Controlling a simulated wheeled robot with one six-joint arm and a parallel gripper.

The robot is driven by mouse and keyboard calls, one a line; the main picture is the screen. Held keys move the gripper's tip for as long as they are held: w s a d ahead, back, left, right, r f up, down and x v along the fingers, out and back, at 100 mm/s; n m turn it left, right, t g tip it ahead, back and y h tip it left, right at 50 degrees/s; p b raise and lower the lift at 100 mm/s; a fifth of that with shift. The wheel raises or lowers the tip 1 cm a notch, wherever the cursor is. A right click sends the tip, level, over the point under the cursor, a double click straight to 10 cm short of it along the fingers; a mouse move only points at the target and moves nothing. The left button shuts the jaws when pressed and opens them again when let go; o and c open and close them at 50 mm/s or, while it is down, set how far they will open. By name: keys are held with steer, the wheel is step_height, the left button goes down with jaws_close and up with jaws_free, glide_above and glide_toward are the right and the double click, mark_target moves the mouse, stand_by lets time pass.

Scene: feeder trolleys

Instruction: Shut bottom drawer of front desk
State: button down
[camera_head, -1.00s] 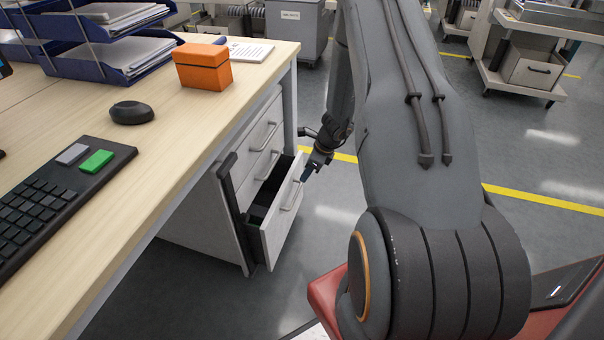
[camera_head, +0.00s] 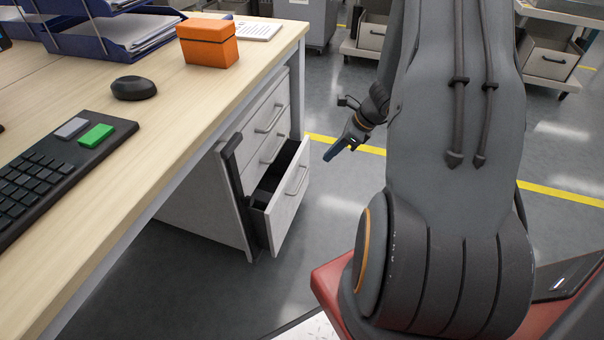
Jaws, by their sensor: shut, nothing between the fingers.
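The bottom drawer (camera_head: 285,213) of the desk's white drawer unit is pulled part way out. Its grey bar handle (camera_head: 297,181) faces right, and part of its dark inside shows above the front panel. The two drawers above it look closed. My gripper (camera_head: 330,157) is to the right of the drawer front, pointing down and left towards it. It is shut and empty, and a gap of floor shows between it and the drawer handle. The front desk (camera_head: 190,120) has a light wood top that overhangs the unit.
On the desk are an orange box (camera_head: 207,43), a black mouse (camera_head: 133,88), a keyboard (camera_head: 55,165) and blue paper trays (camera_head: 120,40). Grey floor (camera_head: 340,215) lies clear in front of the drawer. Trolleys with bins (camera_head: 548,62) stand at the back right.

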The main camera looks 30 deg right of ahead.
steer(key=s+f+t+b, duration=0.1)
steer(key=s+f+b, duration=0.1)
steer(key=b, duration=0.2)
steer(key=t+y+b, duration=0.2)
steer(key=b, duration=0.7)
glide_toward(290, 176)
steer(key=shift+x, duration=2.75)
steer(key=shift+w+p, duration=0.1)
steer(key=shift+p, duration=0.2)
